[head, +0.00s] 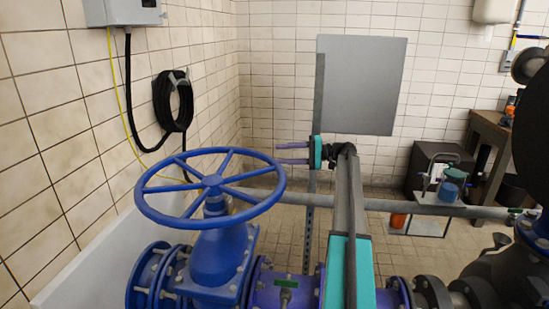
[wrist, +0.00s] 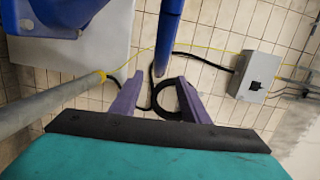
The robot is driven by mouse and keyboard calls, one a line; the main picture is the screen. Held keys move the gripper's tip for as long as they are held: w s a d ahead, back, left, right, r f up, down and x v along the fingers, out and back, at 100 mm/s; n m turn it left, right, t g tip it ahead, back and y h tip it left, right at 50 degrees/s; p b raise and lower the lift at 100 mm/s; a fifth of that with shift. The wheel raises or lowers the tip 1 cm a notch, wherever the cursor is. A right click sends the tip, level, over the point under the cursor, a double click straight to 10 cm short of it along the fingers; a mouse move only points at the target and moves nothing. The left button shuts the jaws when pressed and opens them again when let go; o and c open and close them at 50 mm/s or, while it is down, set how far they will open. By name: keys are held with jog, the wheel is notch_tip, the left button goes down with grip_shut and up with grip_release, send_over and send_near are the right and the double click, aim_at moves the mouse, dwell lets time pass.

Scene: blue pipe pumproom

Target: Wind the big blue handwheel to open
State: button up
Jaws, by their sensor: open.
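The big blue handwheel (head: 212,182) lies roughly level on top of its blue valve body (head: 218,250), left of centre in the head view. Its rim, spokes and hub all show. My gripper (head: 279,153) is open and empty, with purple fingers pointing left. In the head view it appears just above and right of the wheel's right rim. In the wrist view, a blue bar, likely part of the wheel's rim (wrist: 170,35), comes down from the top and ends in the gap between the fingertips (wrist: 161,79). I cannot tell its depth relative to them, and no contact shows.
A grey pipe (head: 400,207) runs across behind the wheel. A coiled black hose (head: 173,101) and a grey box (head: 125,11) hang on the left tiled wall. A grey panel (head: 360,85) is at the back. Dark flanged pipework (head: 435,295) stands low at the right.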

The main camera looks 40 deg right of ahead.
jog(key=shift+p+v, duration=1.2)
jog(key=shift+p, duration=0.15)
